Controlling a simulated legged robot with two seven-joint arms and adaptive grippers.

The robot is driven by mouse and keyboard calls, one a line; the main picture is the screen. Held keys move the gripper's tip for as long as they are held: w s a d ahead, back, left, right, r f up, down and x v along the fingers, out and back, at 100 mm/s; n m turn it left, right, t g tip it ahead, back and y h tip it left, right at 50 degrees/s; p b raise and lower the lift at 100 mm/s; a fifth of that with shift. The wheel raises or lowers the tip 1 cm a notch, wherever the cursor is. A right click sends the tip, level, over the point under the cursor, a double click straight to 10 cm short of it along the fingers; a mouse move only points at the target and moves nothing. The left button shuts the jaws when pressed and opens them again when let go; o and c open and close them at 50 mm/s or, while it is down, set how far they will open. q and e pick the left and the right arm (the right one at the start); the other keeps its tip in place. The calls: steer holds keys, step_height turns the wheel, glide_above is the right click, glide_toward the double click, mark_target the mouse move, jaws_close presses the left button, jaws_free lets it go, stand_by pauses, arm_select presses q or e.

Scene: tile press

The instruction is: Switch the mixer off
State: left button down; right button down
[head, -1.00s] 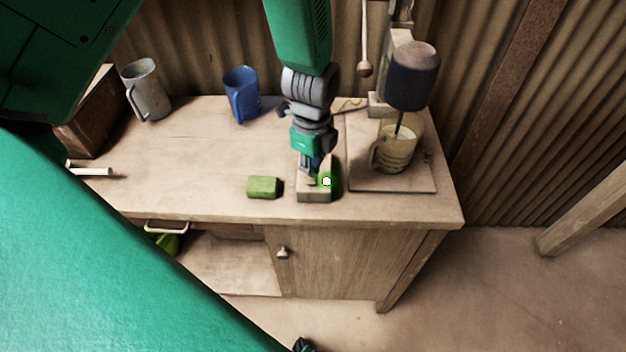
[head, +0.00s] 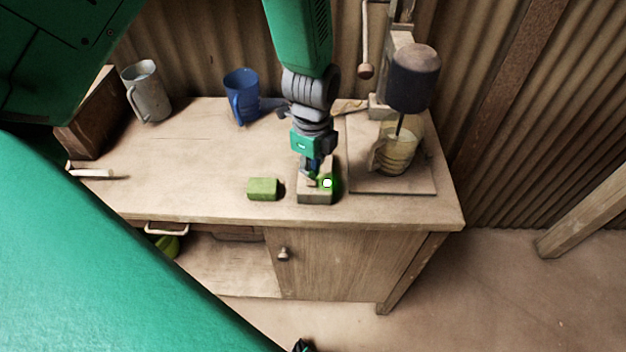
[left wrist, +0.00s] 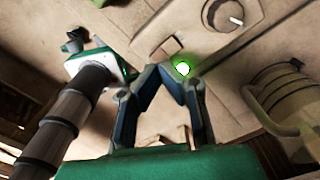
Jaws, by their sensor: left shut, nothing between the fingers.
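The mixer (head: 413,78) stands at the back right, its dark head above a glass jug (head: 402,150) and its shaft reaching down into it. A small switch box (head: 316,197) sits near the front edge of the bench, left of the mixer's board. Its green light (head: 327,183) is lit and also shows in the left wrist view (left wrist: 183,68). My left gripper (head: 311,180) is shut and empty, pointing down at the box top. Its blue fingers (left wrist: 163,72) are close to the light; contact is unclear.
A green block (head: 263,188) lies left of the box. A blue mug (head: 241,95) and a grey mug (head: 145,90) stand at the back. A lever with a round knob (head: 366,71) hangs beside the mixer. The left half of the bench (head: 190,165) is mostly clear.

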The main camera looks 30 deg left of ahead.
mark_target(312, 183)
arm_select(q)
steer(key=shift+f+b, duration=0.8)
steer(key=shift+f, duration=0.7)
stand_by(0.8)
steer(key=shift+r, duration=0.1)
step_height(312, 183, up, 7)
steer(key=p, duration=0.6)
steer(key=shift+p, duration=0.4)
steer(key=s+a+f+n, duration=0.1)
steer(key=s+f+n, duration=0.3)
steer(key=s+n, duration=0.3)
steer(key=s+a+f+n, duration=0.1)
steer(key=s+f+n, duration=0.35)
steer(key=s, duration=0.55)
steer(key=s+f+n, duration=0.4)
steer(key=s+n, duration=0.3)
steer(key=s, duration=0.1)
step_height(312, 183, down, 16)
steer(key=w+m+b, duration=0.1)
steer(key=w+b, duration=0.1)
steer(key=b, duration=1.5)
steer(key=shift+w+d+t, duration=0.2)
steer(key=shift+d+t, duration=0.1)
steer(key=shift+d, duration=0.1)
